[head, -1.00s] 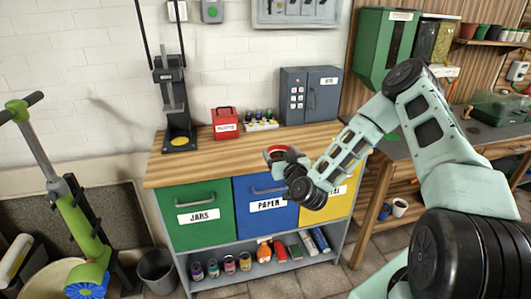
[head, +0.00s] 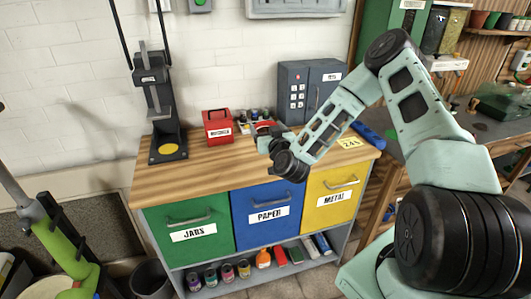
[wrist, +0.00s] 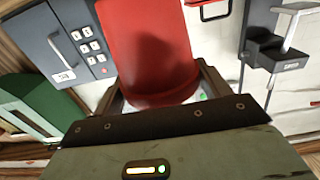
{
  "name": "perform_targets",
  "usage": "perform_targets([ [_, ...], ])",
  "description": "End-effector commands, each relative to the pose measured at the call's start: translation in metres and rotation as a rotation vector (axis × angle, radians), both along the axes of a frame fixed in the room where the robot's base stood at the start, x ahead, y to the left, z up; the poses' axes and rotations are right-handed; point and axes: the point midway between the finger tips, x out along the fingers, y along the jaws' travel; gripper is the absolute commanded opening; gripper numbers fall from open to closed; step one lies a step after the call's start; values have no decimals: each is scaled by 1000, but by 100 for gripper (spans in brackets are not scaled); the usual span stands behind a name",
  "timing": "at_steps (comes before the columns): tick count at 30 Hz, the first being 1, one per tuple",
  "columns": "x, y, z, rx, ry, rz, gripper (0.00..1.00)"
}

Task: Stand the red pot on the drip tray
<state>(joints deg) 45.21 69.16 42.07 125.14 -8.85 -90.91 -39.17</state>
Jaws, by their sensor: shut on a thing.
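My gripper (wrist: 162,92) is shut on the red pot (wrist: 148,45), which fills the upper middle of the wrist view between the two fingers. In the head view only a small red part of the pot (head: 264,125) shows behind my wrist, above the wooden bench top. My wrist hides the fingers there. I cannot make out a drip tray for certain in either view.
The wooden bench top (head: 190,182) carries a tall black press (head: 152,95), a red box (head: 217,127), small jars and a grey keypad safe (head: 310,92). A blue object (head: 367,133) lies at its right end. The front left of the top is clear.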

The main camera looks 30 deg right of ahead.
Motion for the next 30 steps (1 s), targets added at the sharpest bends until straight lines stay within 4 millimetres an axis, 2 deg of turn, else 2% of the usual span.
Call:
perform_targets([
  [3,0,0,-18,2,1,0,49],
  [11,0,0,-41,0,0,0,49],
  [18,0,0,-71,0,0,0,49],
  [30,0,1,-78,-2,-2,2,49],
])
